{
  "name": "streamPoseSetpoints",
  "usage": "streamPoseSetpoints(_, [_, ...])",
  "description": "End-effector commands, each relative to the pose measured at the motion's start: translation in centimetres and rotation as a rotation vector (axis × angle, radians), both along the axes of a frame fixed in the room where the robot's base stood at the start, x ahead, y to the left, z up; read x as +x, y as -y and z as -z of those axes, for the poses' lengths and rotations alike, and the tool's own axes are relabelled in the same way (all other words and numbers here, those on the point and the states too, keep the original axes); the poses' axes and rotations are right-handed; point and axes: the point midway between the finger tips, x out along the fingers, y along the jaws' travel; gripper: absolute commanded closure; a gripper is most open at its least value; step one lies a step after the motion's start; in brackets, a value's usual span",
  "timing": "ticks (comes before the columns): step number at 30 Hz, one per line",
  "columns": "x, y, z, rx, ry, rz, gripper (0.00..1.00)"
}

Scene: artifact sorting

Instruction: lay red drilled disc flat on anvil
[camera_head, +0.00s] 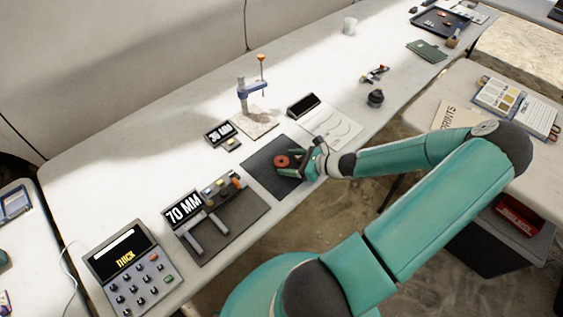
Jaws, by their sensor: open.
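The red drilled disc (281,160) appears on or just above the dark mat (262,172) in the middle of the table, its dark hole facing up. My gripper (284,164) is open, with its teal fingers at the disc; I cannot tell whether they touch it. Behind and left of the mat stands a gauge stand with a grey column and blue arm (251,88), topped by an orange knob. Its pale square base (262,125) is clear of the disc. The anvil is too small to make out apart from the stand.
A small "30 MM" display (220,132) stands left of the gauge stand. A "70 MM" display (184,209) and a caliper-like device (220,190) sit front left, beside a keypad box (128,262). A black wedge (303,105) and white sheet (333,128) lie right of the stand.

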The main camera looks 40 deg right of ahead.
Motion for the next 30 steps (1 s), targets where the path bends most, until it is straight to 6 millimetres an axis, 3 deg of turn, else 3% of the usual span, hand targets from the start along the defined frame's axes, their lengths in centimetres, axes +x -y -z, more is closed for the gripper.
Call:
streamPoseSetpoints(3, [0.93, -0.40, 0.38, 0.000, 0.001, 0.000, 0.31])
streamPoseSetpoints(10, [1.01, -0.38, 0.43, -0.002, 0.000, 0.001, 0.31])
streamPoseSetpoints(15, [1.00, -0.37, 0.44, -0.002, 0.000, 0.001, 0.64])
streamPoseSetpoints(18, [0.99, -0.37, 0.44, -0.002, 0.000, 0.001, 0.79])
streamPoseSetpoints(20, [1.00, -0.36, 0.43, -0.002, 0.000, 0.001, 0.83])
streamPoseSetpoints(30, [0.98, -0.32, -0.11, -0.002, 0.000, 0.001, 0.83])
